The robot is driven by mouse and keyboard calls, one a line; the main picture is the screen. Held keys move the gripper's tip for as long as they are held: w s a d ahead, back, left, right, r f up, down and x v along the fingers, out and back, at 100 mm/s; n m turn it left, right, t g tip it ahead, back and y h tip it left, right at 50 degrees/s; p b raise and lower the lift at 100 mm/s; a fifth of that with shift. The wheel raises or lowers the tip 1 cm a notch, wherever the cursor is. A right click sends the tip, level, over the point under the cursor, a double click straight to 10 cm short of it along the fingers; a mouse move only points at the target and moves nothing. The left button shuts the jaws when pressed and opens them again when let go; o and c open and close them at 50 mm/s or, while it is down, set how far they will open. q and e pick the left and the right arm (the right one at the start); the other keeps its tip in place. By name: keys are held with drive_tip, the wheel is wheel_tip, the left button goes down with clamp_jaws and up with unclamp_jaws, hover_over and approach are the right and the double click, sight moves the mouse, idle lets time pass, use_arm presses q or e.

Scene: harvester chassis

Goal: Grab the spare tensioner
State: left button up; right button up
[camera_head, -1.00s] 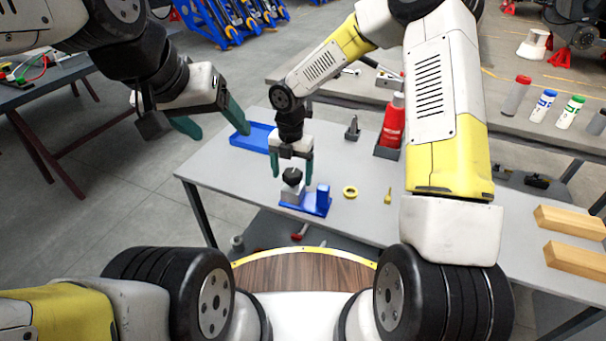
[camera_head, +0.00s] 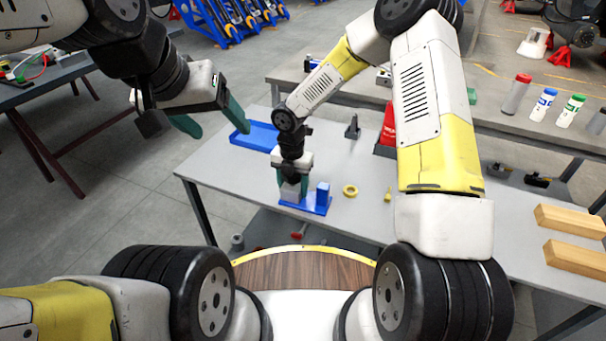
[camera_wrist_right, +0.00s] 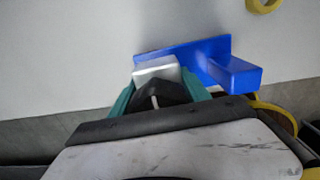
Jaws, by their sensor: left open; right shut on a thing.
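The spare tensioner appears to be the grey block (camera_head: 290,194) with a black top, seated on a blue stand (camera_head: 318,208) near the table's front edge. My right gripper (camera_head: 293,183) is down over it from above and shut on it. In the right wrist view the teal fingers stand either side of the black top (camera_wrist_right: 160,92), with the grey block (camera_wrist_right: 157,73) just beyond and the blue stand (camera_wrist_right: 205,52) behind. The black top is mostly hidden in the head view. My left gripper (camera_head: 215,121) is open and empty, left of the table.
A blue tray (camera_head: 257,137) lies at the table's back left. A yellow ring (camera_head: 350,190) and a small yellow part (camera_head: 388,193) lie right of the stand. A red bottle (camera_head: 389,128) is partly behind my right arm. Wooden blocks (camera_head: 572,222) lie far right.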

clamp_jaws()
drive_tip(key=shift+r, duration=0.1)
